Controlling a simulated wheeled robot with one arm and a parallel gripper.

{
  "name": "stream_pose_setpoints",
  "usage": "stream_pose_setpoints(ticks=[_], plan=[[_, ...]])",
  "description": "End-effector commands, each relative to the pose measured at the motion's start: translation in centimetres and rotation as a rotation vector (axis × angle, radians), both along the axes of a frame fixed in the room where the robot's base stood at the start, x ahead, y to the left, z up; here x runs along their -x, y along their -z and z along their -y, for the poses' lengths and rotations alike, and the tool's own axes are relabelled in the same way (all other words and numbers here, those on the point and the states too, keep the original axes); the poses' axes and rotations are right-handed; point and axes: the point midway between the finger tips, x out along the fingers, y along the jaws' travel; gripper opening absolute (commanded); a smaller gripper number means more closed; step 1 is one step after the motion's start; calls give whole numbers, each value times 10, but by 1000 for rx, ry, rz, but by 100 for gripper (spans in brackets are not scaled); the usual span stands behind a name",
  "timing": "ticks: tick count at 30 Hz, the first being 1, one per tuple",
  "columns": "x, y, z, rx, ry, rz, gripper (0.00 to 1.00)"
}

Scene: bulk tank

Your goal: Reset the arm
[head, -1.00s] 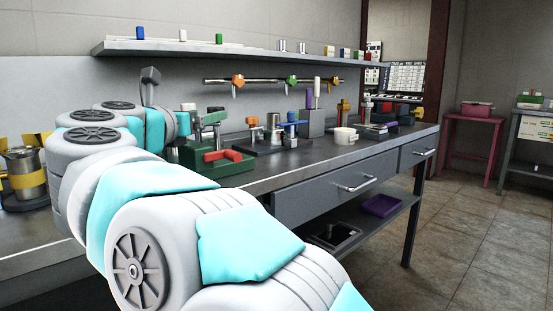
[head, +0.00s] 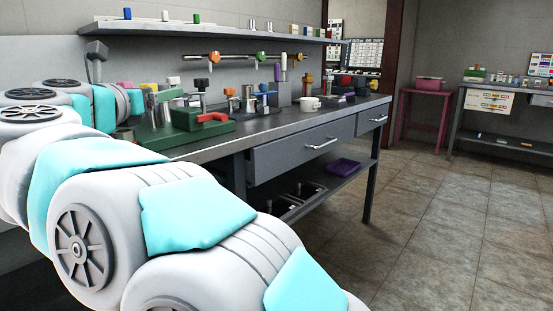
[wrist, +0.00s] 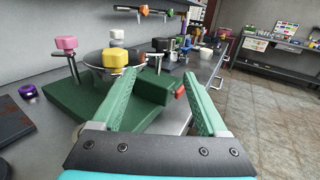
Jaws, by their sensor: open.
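My gripper (wrist: 158,98) shows in the wrist view with its two green fingers spread apart and nothing between them. It is above the workbench (wrist: 178,122), close to a green block fixture (wrist: 70,108). In the head view my arm runs from the lower middle to the upper left, and the gripper's fingers cannot be made out there. The green fixture with a red handle (head: 212,118) shows on the bench just right of my arm.
A wall shelf (head: 220,33) and a tool rail (head: 235,57) are above the bench. A white cup (head: 309,104) stands toward its far end. A magenta table (head: 425,92) and another bench (head: 515,95) are at the right. The tiled floor (head: 430,200) is clear.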

Motion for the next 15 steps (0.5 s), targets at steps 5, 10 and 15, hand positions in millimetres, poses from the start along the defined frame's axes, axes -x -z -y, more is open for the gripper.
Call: stream_pose_setpoints(ticks=[5,10,15], plan=[[-8,-17,3,72,-42,41,76],[-15,-34,4,172,-93,87,76],[-21,-54,5,317,-160,149,76]])
